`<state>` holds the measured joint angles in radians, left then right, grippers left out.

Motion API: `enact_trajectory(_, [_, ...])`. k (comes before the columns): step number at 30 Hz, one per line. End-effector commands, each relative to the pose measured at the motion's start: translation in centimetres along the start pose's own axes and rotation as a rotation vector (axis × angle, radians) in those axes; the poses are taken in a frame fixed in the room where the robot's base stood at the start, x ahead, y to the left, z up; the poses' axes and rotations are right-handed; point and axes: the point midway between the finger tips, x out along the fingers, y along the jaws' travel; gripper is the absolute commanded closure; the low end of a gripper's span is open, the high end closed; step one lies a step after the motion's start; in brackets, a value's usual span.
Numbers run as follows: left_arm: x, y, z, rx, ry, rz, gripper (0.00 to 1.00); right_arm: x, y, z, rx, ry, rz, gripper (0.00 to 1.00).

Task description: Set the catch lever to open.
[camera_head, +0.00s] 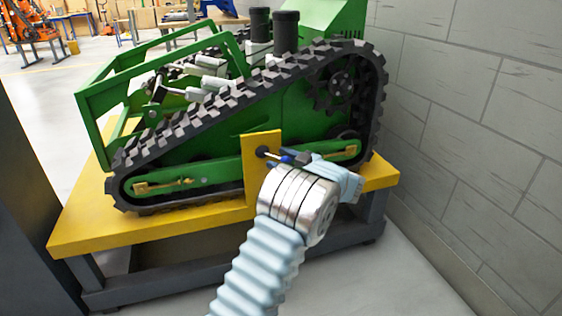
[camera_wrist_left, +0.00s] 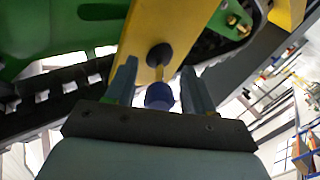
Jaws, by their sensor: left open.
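The catch lever (camera_head: 272,155) sits on an upright yellow plate (camera_head: 262,180) on the side of the green tracked carrier. In the head view it runs from a dark round pivot to the right and slightly down, ending in a blue knob (camera_head: 287,159). My left gripper (camera_head: 295,160) is at the knob, partly hidden behind its own wrist. In the left wrist view the blue knob (camera_wrist_left: 160,96) lies between the two spread fingers of my left gripper (camera_wrist_left: 160,90), with gaps visible on both sides. The pivot (camera_wrist_left: 160,55) shows beyond it. My right gripper is not in view.
The carrier's black track (camera_head: 215,103) rises around the plate. The carrier stands on a yellow-topped bench (camera_head: 80,228) with grey legs. A grey block wall (camera_head: 470,110) closes off the right side. Open floor lies at the far left.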

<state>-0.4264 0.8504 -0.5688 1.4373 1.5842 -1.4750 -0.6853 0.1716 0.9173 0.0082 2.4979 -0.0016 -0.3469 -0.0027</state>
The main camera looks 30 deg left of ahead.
Motion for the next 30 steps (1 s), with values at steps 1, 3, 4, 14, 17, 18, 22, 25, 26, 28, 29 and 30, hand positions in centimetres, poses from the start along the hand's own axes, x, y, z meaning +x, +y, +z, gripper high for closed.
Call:
enact_trajectory(1, [0.20, 0.01, -0.01, 0.000, 0.000, 0.000, 0.47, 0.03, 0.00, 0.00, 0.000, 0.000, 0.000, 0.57])
enact_trajectory(3, [0.32, 0.02, -0.02, 0.000, 0.000, 0.001, 0.47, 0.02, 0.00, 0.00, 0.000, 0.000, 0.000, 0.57])
enact_trajectory(4, [0.33, 0.03, -0.02, 0.000, 0.000, 0.001, 0.47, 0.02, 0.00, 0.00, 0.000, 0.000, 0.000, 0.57])
enact_trajectory(14, [0.30, 0.02, -0.03, 0.000, 0.000, 0.001, 0.71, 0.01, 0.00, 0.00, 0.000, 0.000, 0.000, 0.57])
enact_trajectory(17, [0.30, 0.02, -0.02, 0.000, 0.000, 0.001, 0.87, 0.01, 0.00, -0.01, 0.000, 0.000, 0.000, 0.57])
enact_trajectory(18, [0.29, 0.02, -0.02, 0.000, 0.000, 0.001, 0.93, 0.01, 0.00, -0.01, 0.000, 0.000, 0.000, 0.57])
enact_trajectory(22, [0.29, 0.02, 0.00, 0.000, -0.001, 0.001, 1.00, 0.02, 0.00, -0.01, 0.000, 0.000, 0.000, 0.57])
enact_trajectory(25, [0.28, 0.01, 0.01, 0.000, -0.001, 0.001, 1.00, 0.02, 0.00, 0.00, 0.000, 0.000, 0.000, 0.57])
enact_trajectory(26, [0.28, 0.01, 0.02, 0.000, -0.001, 0.001, 1.00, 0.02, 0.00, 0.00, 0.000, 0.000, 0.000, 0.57])
enact_trajectory(28, [0.27, 0.00, 0.02, 0.000, -0.002, 0.003, 1.00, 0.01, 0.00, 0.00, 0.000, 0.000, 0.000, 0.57])
enact_trajectory(29, [0.28, -0.01, 0.01, 0.001, -0.002, 0.005, 1.00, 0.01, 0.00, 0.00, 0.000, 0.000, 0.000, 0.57])
enact_trajectory(30, [0.28, -0.02, 0.00, 0.000, -0.003, 0.009, 1.00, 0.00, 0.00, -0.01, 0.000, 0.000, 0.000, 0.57])
